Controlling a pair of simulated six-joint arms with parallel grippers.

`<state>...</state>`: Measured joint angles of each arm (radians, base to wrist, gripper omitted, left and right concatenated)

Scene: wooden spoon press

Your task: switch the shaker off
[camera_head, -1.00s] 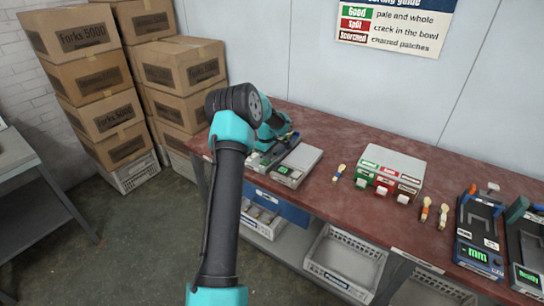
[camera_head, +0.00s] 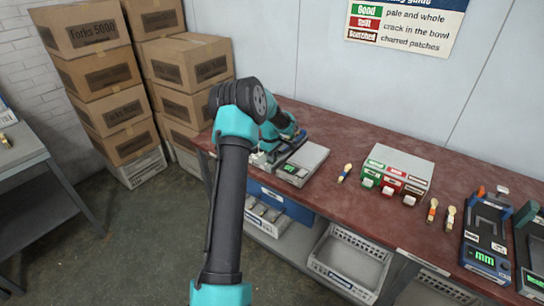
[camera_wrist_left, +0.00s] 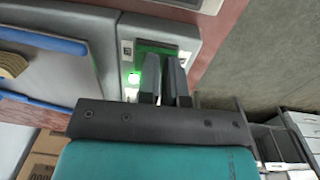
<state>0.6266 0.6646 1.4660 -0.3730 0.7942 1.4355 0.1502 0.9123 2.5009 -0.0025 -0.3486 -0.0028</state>
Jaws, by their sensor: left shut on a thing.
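The shaker (camera_wrist_left: 55,32) is a grey machine with a blue-edged tray at the far left end of the bench. Part of it shows beyond my arm in the head view (camera_head: 295,148). In the wrist view its front panel (camera_wrist_left: 187,34) has a green-lit area and a bright green lamp (camera_wrist_left: 133,78). My left gripper (camera_wrist_left: 167,68) is at this panel, its two dark fingers close together on the switch, which they mostly hide. A wooden piece (camera_wrist_left: 12,64) lies on the tray. My right gripper is not in view.
Further right are a spoon (camera_head: 345,171), a box with green, red and brown levers (camera_head: 402,160), two more spoons, and blue and green machines. Crates stand under the red bench (camera_head: 330,122).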

